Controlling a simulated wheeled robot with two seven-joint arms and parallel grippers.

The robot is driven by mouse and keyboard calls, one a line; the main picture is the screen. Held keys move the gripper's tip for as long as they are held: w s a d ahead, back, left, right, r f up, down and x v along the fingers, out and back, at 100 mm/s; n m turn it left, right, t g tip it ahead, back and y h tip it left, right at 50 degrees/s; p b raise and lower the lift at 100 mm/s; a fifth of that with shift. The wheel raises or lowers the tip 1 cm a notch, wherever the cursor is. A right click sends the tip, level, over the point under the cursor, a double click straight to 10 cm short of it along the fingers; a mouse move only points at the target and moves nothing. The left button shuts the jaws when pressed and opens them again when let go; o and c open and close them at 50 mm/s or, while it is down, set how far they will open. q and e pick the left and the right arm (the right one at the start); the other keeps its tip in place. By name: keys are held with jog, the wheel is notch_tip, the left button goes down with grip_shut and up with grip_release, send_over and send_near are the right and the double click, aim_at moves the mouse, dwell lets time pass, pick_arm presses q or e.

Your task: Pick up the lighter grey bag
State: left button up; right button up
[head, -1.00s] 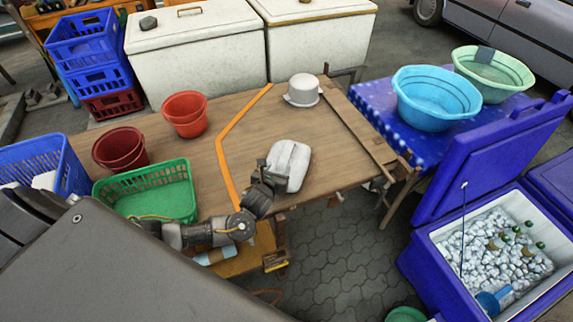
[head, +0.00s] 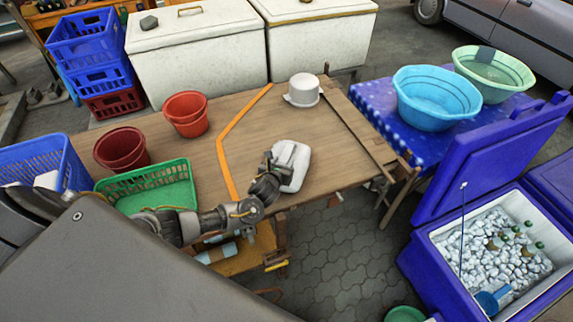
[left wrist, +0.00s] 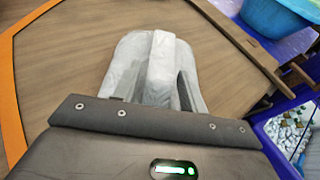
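A single pale grey-white bag (head: 294,158) lies on the wooden table, near its front edge and right of the orange strip. My left gripper (head: 275,170) is at the bag's near left side and overlaps it in the head view. In the left wrist view the bag (left wrist: 160,55) lies straight ahead, just beyond the dark gripper body, with a raised band down its middle. The fingers are hard to make out against the bag, so I cannot tell whether they are closed on it. My right gripper is out of view.
A green basket (head: 150,187) and red buckets (head: 186,113) stand on the table's left part. A grey-white pot (head: 303,90) stands behind the bag. A blue cooler (head: 420,250) is at the right. The table (head: 245,130) is clear around the bag's far side.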

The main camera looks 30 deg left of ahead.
pick_arm(q)
grip_shut()
jog(key=shift+w+r, duration=0.1)
dwell(1.1)
